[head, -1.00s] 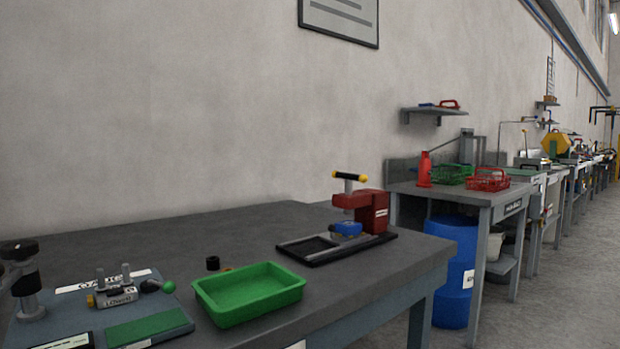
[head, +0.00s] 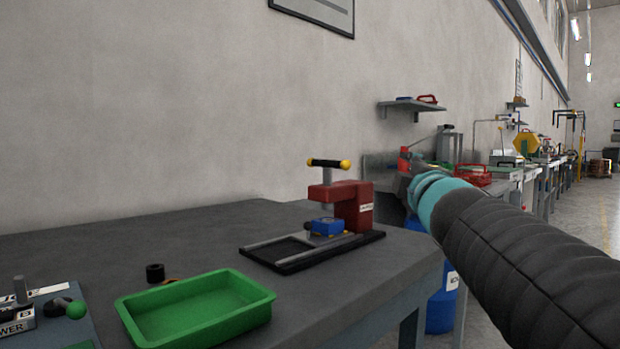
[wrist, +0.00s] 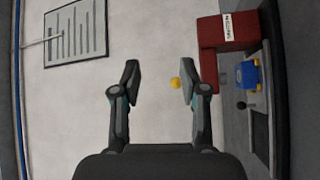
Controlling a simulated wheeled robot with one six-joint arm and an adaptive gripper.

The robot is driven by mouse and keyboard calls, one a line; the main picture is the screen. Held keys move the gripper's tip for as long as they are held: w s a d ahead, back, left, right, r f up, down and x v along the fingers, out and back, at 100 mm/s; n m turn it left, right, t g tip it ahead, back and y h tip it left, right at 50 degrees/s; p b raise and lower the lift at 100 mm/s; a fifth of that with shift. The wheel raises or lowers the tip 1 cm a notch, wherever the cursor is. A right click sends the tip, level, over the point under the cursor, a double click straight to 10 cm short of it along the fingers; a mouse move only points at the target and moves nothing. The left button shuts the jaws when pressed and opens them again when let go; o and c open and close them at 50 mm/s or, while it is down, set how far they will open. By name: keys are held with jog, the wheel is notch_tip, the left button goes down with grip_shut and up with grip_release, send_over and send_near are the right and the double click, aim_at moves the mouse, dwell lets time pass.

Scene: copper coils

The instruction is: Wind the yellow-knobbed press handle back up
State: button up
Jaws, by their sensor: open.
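The red press (head: 352,205) stands near the right end of the grey bench. Its dark crossbar handle (head: 328,163) has yellow knobs at both ends and lies nearly level on a grey screw above the red arm. A blue block (head: 327,227) is under the screw. My gripper (wrist: 160,82) is open and empty in the wrist view. One yellow knob (wrist: 175,83) shows between the fingers, close to the right one; its depth from them is unclear. The press body is right of the fingers there. In the head view my arm comes in from the right and mostly hides the gripper.
A green tray (head: 198,312) and a small black cylinder (head: 155,273) stand on the bench left of the press. A fixture with a green ball lever (head: 76,309) is at the lower left. A wall sign (wrist: 76,32) hangs above.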

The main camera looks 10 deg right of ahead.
jog(key=w+a+r+n+t+y+b, duration=0.1)
jog(key=w+a+r+n+y+b, duration=0.25)
jog(key=n, duration=0.55)
jog(key=n+g+y, duration=0.5)
jog(key=n+y, duration=0.4)
jog(key=n, duration=0.5)
send_near(315, 162)
jog(key=shift+h, duration=0.25)
jog(key=x, duration=0.6)
jog(key=shift+w+d, duration=0.2)
jog(key=shift+w, duration=0.1)
grip_shut()
